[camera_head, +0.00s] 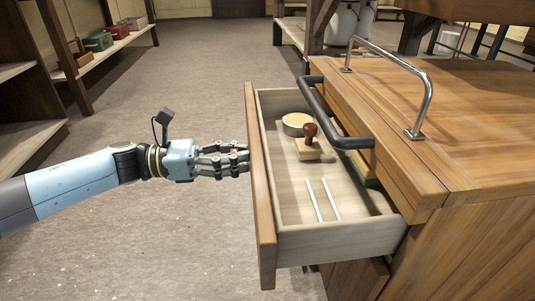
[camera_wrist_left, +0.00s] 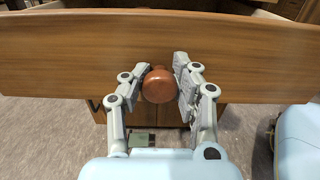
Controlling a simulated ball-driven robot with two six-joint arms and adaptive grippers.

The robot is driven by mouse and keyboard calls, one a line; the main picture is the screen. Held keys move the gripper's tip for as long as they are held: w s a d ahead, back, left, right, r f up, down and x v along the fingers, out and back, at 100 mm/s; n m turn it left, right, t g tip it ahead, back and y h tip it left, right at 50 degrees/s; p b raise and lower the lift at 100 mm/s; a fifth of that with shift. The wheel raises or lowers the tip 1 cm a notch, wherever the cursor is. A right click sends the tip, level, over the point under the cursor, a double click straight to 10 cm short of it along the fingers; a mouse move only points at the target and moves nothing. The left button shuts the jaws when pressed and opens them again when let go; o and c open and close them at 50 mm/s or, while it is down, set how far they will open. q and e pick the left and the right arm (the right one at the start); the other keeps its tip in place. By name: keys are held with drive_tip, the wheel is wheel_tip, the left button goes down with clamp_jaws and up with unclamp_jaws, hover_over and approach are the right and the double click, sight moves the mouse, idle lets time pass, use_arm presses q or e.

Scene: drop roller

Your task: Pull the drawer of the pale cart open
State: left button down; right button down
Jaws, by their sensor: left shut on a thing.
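The drawer (camera_head: 262,200) of the wooden cart (camera_head: 480,125) is pulled well out toward the left, and its inside shows from above. Its plain brown front also crosses the left wrist view (camera_wrist_left: 60,55). My left gripper (camera_head: 240,159) is at the outer face of the drawer front. In the left wrist view my left gripper (camera_wrist_left: 160,70) is shut on a round reddish-brown knob (camera_wrist_left: 158,86), with fingers on both sides of it. The knob is mostly hidden in the head view. My right gripper is not in view.
In the drawer lie a wooden stamp (camera_head: 311,138), a round pale thing (camera_head: 297,122) and two white sticks (camera_head: 323,200). A dark handle (camera_head: 333,115) and a chrome rail (camera_head: 425,92) are on the cart. Shelves (camera_head: 110,45) stand far left. The floor (camera_head: 180,90) between is clear.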

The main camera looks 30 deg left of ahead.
use_arm(q)
drive_tip(key=v, duration=0.7)
drive_tip(key=shift+s+a+p, duration=0.2)
drive_tip(key=shift+a+p, duration=0.15)
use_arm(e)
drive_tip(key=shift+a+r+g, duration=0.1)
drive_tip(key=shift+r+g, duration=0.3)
use_arm(q)
drive_tip(key=c, duration=1)
unclamp_jaws()
drive_tip(key=v, duration=1.2)
drive_tip(key=shift+s, duration=0.1)
